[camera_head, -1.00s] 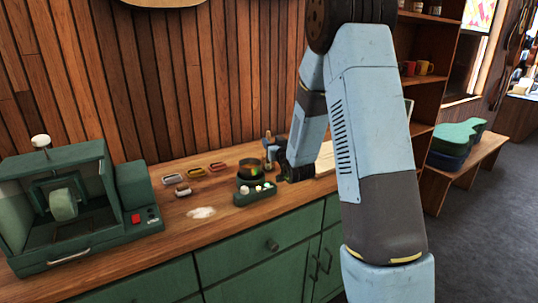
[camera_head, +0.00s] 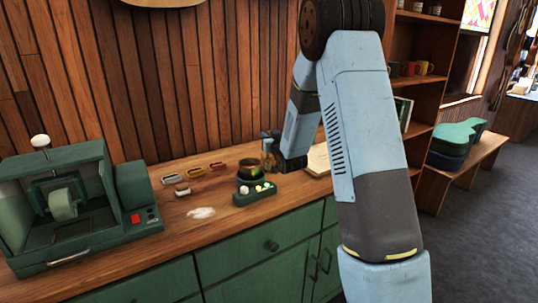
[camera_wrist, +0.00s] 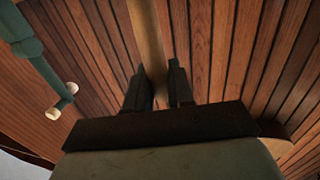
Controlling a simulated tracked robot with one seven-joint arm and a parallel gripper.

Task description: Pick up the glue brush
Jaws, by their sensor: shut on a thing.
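My gripper (camera_wrist: 160,88) is shut on a pale wooden stick (camera_wrist: 148,38), which I take to be the handle of the glue brush. In the wrist view the stick runs from between the fingers to the top edge. In the head view my gripper (camera_head: 273,157) is low over the counter, just right of and behind a dark pot (camera_head: 249,172). The brush's bristle end cannot be made out in either view.
A green tray (camera_head: 252,199) with small white items stands by the pot on the wooden counter (camera_head: 170,236). Several small coloured items lie behind. A green machine (camera_head: 85,235) stands at left; a pale book (camera_head: 319,161) lies at right. The wooden wall is close behind.

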